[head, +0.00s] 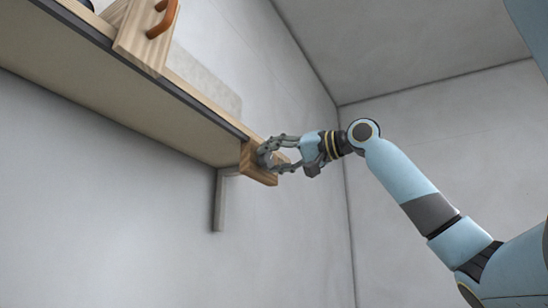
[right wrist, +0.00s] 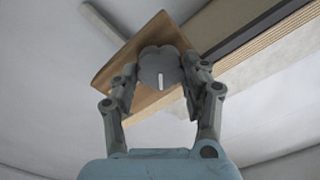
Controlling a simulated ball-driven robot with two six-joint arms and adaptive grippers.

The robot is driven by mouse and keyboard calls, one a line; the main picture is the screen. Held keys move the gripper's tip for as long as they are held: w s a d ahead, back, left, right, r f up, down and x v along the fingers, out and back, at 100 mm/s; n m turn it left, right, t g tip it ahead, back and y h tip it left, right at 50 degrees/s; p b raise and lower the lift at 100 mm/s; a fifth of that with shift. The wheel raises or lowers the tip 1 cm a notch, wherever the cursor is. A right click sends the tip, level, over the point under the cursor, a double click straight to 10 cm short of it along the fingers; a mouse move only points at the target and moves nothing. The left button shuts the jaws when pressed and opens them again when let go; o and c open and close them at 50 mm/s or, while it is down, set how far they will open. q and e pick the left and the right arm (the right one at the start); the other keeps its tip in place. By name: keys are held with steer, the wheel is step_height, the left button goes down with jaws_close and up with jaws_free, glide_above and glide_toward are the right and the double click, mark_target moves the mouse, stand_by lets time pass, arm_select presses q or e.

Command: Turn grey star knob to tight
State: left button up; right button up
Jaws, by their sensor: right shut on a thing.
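The grey star knob (right wrist: 160,66) has rounded lobes and a white mark on its face, seen in the right wrist view. It sits on a wooden block (right wrist: 143,46). In the head view the block (head: 261,176) is at the right end of the shelf, and the knob (head: 264,153) is partly hidden by the fingers. My right gripper (right wrist: 166,82) is shut on the knob, one finger on each side. In the head view my right gripper (head: 279,155) reaches in from the right. My left gripper is not in view.
A long shelf (head: 120,85) runs along the grey wall from upper left to the block. A grey bracket (head: 219,200) is below the shelf.

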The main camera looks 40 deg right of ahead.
steer(key=m, duration=0.5)
steer(key=shift+d, duration=0.1)
steer(key=shift+f+m, duration=0.1)
steer(key=shift+m, duration=2.4)
steer(key=o, duration=0.8)
